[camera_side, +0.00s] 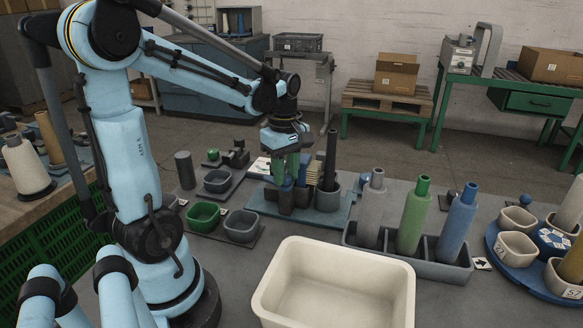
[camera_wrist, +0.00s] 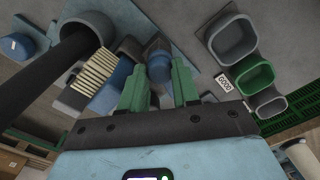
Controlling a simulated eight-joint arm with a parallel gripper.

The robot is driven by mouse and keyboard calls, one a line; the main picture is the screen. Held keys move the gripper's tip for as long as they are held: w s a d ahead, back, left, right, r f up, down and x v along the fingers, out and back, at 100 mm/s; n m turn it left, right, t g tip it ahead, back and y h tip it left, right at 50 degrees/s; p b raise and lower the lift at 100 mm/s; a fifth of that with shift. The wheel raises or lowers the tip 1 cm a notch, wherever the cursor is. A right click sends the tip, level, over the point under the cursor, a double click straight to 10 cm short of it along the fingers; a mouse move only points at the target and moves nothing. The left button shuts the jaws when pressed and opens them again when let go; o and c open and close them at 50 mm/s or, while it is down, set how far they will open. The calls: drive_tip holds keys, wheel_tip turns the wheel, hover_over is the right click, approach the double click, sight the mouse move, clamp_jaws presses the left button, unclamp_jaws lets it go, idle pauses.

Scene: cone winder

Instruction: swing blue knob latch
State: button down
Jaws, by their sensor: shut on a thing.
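The blue knob (camera_side: 287,183) of the latch sits on a dark grey block fixture on the teal base plate (camera_side: 340,218). My gripper (camera_side: 285,176) points down over it, its green fingers at the knob. In the wrist view my gripper (camera_wrist: 160,82) has the blue knob (camera_wrist: 158,66) between the two green fingers, shut on it. The fingers hide part of the knob, and the latch arm under it is hard to make out. A blue cylinder (camera_wrist: 110,88) and a cream ribbed stack (camera_wrist: 92,70) lie beside it in the wrist view.
A dark upright post (camera_side: 331,155) in a grey cup stands close to the right of my gripper. Small grey and green bins (camera_side: 203,216) lie to the left. A cream bin (camera_side: 275,280) and a tray of bottle-shaped spools (camera_side: 413,215) are in front and right.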

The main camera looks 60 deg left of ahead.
sight(286, 176)
drive_tip(key=m, duration=1.4)
idle(0.7)
drive_tip(key=c, duration=1.1)
unclamp_jaws()
drive_tip(key=shift+r, duration=0.1)
wheel_tip(286, 176, up, 12)
drive_tip(key=d+f+m+t, duration=0.3)
drive_tip(key=d+f, duration=0.1)
drive_tip(key=d, duration=0.3)
drive_tip(key=d+f+m+t, duration=0.3)
drive_tip(key=d+f+t, duration=0.1)
drive_tip(key=d, duration=0.4)
drive_tip(key=shift+s+f, duration=0.15)
drive_tip(key=shift+f, duration=0.35)
